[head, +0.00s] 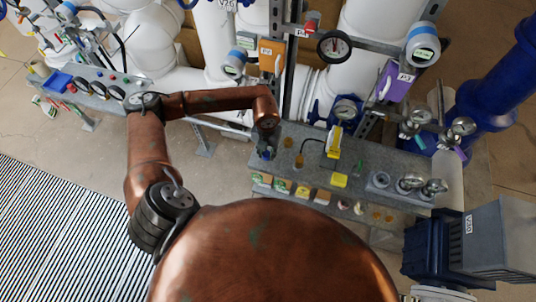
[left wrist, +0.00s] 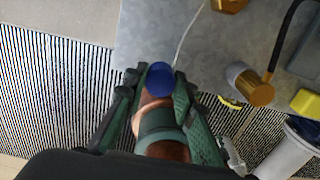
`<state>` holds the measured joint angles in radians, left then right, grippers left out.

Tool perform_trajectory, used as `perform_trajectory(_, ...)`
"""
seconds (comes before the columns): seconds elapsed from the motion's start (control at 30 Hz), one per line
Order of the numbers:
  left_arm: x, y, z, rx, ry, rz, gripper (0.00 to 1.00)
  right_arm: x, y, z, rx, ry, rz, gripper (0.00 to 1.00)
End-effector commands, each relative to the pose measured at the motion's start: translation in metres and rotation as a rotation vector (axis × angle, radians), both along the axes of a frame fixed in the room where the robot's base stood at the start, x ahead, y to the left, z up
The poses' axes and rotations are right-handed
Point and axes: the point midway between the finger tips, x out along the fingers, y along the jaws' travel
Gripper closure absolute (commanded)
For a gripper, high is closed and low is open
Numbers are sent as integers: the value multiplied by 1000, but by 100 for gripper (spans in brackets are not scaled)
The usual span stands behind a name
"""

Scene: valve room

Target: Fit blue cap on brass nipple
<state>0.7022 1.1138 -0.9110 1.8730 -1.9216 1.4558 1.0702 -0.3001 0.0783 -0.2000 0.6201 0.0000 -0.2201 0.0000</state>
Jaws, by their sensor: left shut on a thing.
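My left gripper (head: 265,154) is above the left end of the grey bench in the head view. In the left wrist view, my left gripper (left wrist: 158,88) has its green fingers shut on the blue cap (left wrist: 160,77). The round blue end of the cap faces the camera beside the bench edge. A brass fitting (left wrist: 230,4), which may be the nipple, is cut by the top edge of the left wrist view, apart from the cap. In the head view a small brass piece (head: 288,142) stands just right of the gripper. My right gripper is not in view.
The grey bench (left wrist: 150,30) has bare surface near the cap. A brass-ended cylinder (left wrist: 261,93) with a black hose and a yellow block (left wrist: 306,102) lie to the right. A thin pale cord (left wrist: 186,38) runs up from near the cap. Gauges and white pipes stand behind.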

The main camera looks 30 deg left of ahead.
Motion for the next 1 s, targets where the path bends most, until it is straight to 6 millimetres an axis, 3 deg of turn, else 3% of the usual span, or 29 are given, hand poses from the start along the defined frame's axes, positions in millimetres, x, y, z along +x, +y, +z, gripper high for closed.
perform_trajectory(0.27,17,4,-22,1,2,1,94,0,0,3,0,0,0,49)
perform_trajectory(0.47,17,4,-44,0,2,0,94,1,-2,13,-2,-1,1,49)
perform_trajectory(0.9,16,4,-53,0,1,0,94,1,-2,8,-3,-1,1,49)
perform_trajectory(0.93,16,4,-53,0,1,0,75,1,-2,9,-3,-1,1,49)
perform_trajectory(1.0,17,4,-52,0,1,0,70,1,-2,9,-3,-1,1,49)
